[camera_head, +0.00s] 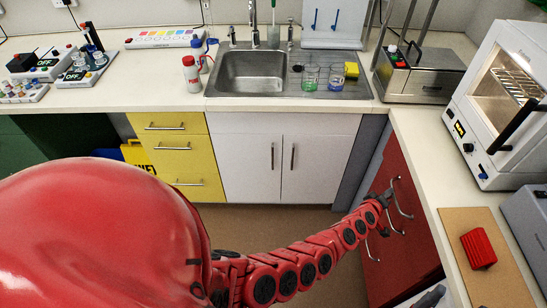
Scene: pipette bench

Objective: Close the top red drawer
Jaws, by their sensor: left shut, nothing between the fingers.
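The red drawer cabinet (398,165) stands under the right-hand counter, its front seen at a steep angle. Several curved metal handles show on or close to its front, the uppermost near the arm's tip. My left gripper (386,196) is at the end of the red segmented arm, right beside the upper part of the red front and its top handle. It is small here, appears shut and holds nothing visible. I cannot tell whether it touches the front, or how far the top drawer stands out.
The white counter edge (425,190) runs above the red front. On it are a cork-coloured board (500,288) with a red block (478,248) and a white oven (500,95). Yellow drawers (172,145) and white cupboard doors (283,157) line the back. Brown floor lies between.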

